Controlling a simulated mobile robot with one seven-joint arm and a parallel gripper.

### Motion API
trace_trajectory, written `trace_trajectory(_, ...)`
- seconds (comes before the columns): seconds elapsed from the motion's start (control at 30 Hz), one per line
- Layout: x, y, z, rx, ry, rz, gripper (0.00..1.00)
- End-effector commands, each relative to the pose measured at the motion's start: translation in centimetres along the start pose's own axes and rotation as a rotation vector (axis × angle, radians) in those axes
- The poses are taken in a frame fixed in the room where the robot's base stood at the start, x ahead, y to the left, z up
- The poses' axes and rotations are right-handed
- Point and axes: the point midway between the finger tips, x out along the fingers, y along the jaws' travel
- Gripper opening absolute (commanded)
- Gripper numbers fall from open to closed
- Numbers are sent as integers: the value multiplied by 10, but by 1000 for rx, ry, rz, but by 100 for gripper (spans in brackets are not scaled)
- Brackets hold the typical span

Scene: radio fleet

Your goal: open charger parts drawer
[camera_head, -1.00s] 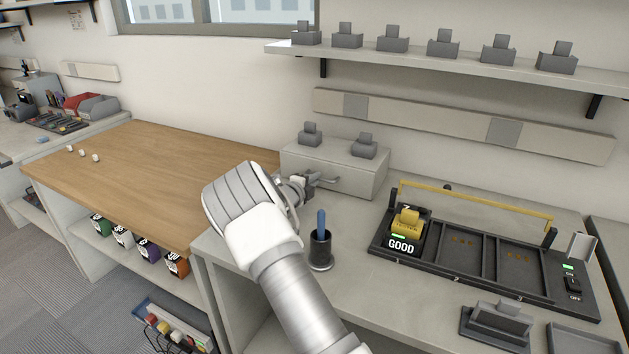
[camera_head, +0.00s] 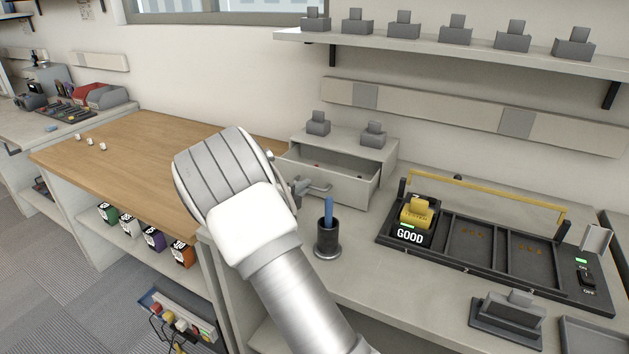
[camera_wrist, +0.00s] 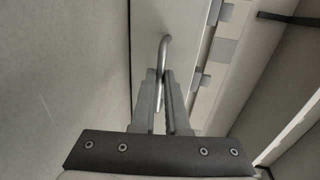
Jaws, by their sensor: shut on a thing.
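The charger parts drawer (camera_head: 345,187) is a grey drawer in a light grey box unit (camera_head: 352,142) on the counter. It stands pulled out part way, and small items show inside near its back. My gripper (camera_head: 313,188) is at the drawer's front, partly hidden by my own wrist. In the wrist view my gripper (camera_wrist: 166,100) has its two fingers around the bent metal handle (camera_wrist: 164,55) and is shut on it. The drawer's left front part is hidden behind my arm.
A black cup (camera_head: 327,238) with a blue-handled tool stands close in front of the drawer. A black charging tray (camera_head: 480,250) with a yellow radio lies to the right. Two grey chargers (camera_head: 373,135) sit on the unit. The wooden worktop (camera_head: 130,165) at left is mostly clear.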

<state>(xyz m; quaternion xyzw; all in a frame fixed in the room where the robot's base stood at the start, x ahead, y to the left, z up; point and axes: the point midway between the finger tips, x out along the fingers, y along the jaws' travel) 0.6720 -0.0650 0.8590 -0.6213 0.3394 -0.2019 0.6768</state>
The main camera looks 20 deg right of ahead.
Motion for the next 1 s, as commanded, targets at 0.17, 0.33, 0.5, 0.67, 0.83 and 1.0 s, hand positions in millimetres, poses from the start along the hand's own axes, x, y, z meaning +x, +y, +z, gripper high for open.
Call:
trace_trajectory(0.17, -20, 4, 0, -1, -2, -1, 0)
trace_trajectory(0.33, -22, 4, 0, -1, -1, -1, 0)
trace_trajectory(0.5, -21, 4, 0, -1, -1, -1, 18)
trace_trajectory(0.67, -21, 4, 0, -1, -1, -1, 42)
trace_trajectory(0.83, -21, 4, 0, -1, -1, 0, 42)
trace_trajectory(1.0, -25, 4, 0, -1, -2, 0, 42)
